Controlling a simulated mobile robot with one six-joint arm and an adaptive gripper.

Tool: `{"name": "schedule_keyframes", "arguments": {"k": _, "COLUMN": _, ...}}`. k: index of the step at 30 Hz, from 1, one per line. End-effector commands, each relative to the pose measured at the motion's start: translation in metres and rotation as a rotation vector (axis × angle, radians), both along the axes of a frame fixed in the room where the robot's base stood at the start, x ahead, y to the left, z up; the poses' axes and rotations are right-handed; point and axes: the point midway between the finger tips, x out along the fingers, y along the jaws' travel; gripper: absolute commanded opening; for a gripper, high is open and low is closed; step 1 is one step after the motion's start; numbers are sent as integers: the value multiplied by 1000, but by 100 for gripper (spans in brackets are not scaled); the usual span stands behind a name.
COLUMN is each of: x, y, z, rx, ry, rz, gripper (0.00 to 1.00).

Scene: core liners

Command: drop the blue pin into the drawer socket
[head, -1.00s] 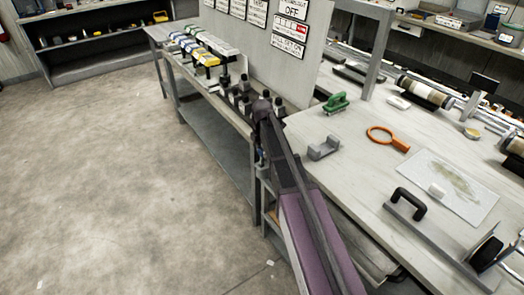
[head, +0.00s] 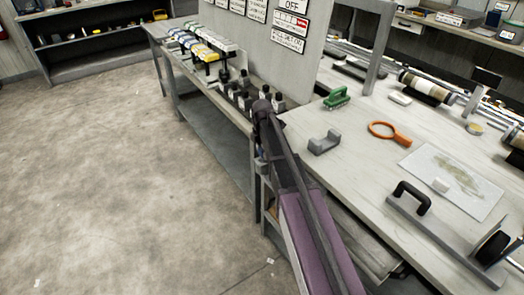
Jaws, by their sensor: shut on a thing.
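My arm reaches up from the bottom of the head view, and my gripper (head: 262,168) hangs at its far end beside the left end of the right-hand bench. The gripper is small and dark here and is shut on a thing. The blue pin cannot be made out clearly at this size; the fingers and arm cover most of that spot. A pale drawer (head: 362,246) stands out under the front edge of the bench, partly behind my arm. The drawer socket cannot be made out.
The right-hand bench (head: 345,165) carries a grey cradle (head: 324,143), a green brush (head: 337,98), an orange ring-shaped tool (head: 390,133) and a black-handled tool (head: 411,197). Several dark bottles stand on the left bench near my arm. The floor (head: 120,190) at left is clear.

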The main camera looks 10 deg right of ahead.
Motion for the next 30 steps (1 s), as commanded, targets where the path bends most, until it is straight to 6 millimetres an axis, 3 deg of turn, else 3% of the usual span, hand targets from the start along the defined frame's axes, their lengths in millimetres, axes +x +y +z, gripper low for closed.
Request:
{"name": "schedule_keyframes", "arguments": {"k": 17, "x": 0, "y": 0, "z": -3, "rx": 0, "ry": 0, "rz": 0, "gripper": 0}}
{"name": "schedule_keyframes", "arguments": {"k": 18, "x": 0, "y": 0, "z": -3, "rx": 0, "ry": 0, "rz": 0, "gripper": 59}}
{"name": "schedule_keyframes", "arguments": {"k": 21, "x": 0, "y": 0, "z": -3, "rx": 0, "ry": 0, "rz": 0, "gripper": 88}}
{"name": "schedule_keyframes", "arguments": {"k": 30, "x": 0, "y": 0, "z": -3, "rx": 0, "ry": 0, "rz": 0, "gripper": 88}}
